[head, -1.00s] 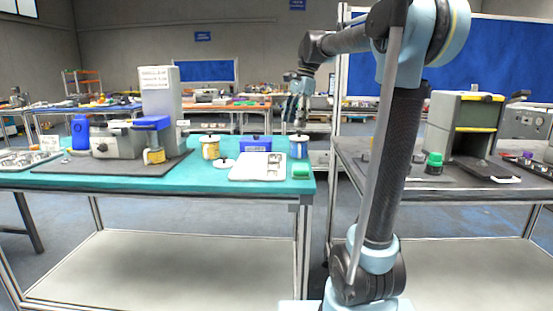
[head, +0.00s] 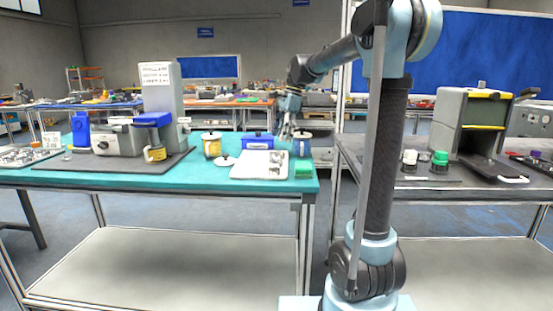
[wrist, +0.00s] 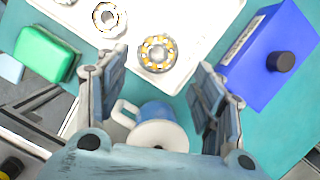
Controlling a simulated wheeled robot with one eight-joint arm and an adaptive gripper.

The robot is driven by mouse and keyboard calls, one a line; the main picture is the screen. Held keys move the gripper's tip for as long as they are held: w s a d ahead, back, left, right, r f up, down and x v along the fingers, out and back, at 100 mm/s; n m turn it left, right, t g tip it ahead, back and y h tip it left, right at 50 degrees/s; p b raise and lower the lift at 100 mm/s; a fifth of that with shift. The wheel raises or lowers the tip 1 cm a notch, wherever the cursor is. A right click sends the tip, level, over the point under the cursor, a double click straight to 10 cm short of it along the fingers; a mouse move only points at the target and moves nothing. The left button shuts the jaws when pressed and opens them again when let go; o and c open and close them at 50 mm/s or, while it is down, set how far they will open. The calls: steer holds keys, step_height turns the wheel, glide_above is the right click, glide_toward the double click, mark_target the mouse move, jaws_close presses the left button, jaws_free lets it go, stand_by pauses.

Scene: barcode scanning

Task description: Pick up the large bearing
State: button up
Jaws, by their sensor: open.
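The one with gold-coloured rollers (wrist: 157,53) looks slightly larger and lies between my fingertips in the picture. The other, a paler ring bearing (wrist: 109,19), lies up and to the left of it. In the head view the tray (head: 243,171) sits near the right end of the teal table, and its bearings are too small to tell apart. My gripper (wrist: 162,66) is open and empty, with its fingers apart above the table. It also shows in the head view (head: 283,130), behind the tray.
A blue and white mug (wrist: 162,132) stands close under my gripper. A blue box (wrist: 265,55) is right of the tray and a green block (wrist: 46,53) left of it in the wrist view. A lidded pot (head: 212,146) stands left of the tray in the head view.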

mark_target(277, 156)
steer(key=shift+x, duration=3.5)
steer(key=shift+s, duration=0.15)
steer(key=c, duration=1)
